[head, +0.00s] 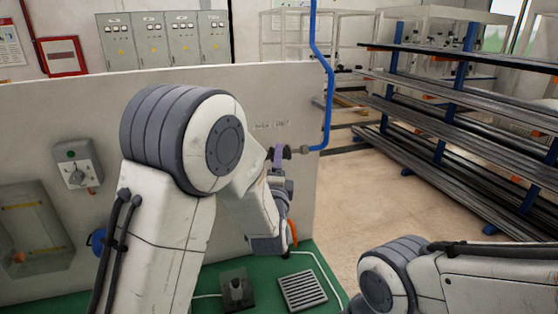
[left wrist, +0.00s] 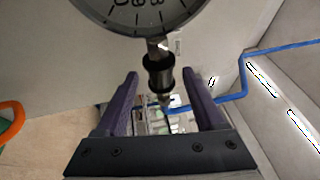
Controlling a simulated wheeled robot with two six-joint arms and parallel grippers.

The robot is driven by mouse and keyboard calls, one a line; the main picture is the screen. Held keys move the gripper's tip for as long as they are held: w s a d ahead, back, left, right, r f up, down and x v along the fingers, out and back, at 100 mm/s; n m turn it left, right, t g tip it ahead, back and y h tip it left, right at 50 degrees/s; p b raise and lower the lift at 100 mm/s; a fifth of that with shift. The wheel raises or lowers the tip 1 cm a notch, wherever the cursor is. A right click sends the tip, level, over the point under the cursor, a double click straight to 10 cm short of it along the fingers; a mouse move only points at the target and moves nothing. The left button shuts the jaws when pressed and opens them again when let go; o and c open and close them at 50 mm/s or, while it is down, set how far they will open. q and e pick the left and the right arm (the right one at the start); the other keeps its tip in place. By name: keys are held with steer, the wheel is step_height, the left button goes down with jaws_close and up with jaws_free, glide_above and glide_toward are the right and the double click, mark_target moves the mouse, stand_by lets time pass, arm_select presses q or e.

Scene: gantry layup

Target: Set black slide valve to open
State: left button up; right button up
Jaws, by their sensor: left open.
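The black slide valve (head: 287,152) is at the panel's right side, in line with the blue pipe. In the left wrist view the valve (left wrist: 158,72) is a short black ribbed sleeve on a metal stem below a round gauge (left wrist: 138,12). My left gripper (left wrist: 160,75) is open, its purple fingers one on each side of the valve with gaps showing. In the head view one purple finger of the left gripper (head: 278,155) is right beside the valve; my arm hides most of the gripper and the gauge. My right gripper is outside both views.
The blue pipe (head: 326,95) runs down beside the panel (head: 60,105). A grey switch box (head: 78,167) is on the panel's left. A rack (head: 440,100) stands behind right.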

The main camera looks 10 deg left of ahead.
arm_select(q)
steer(key=s+f+b, duration=0.1)
steer(key=s+b, duration=0.1)
steer(key=s, duration=0.4)
steer(key=shift+s+d, duration=0.3)
steer(key=shift+s, duration=0.05)
steer(key=shift+f, duration=0.1)
steer(key=s+d+f+n+g+h, duration=0.4)
steer(key=s+d+f+g+h, duration=0.3)
steer(key=s+d+f+g, duration=0.4)
steer(key=s+a+f+n+g+y, duration=0.1)
steer(key=s+a+n+g, duration=0.1)
steer(key=s, duration=0.8)
steer(key=s+a+f+n+g+y, duration=0.1)
steer(key=s+n+g, duration=0.3)
steer(key=s, duration=0.7)
steer(key=a+g+y, duration=0.1)
steer(key=g, duration=0.1)
steer(key=shift+s+f+g+y, duration=0.2)
steer(key=shift+f+g+y, duration=0.1)
steer(key=shift+f, duration=0.1)
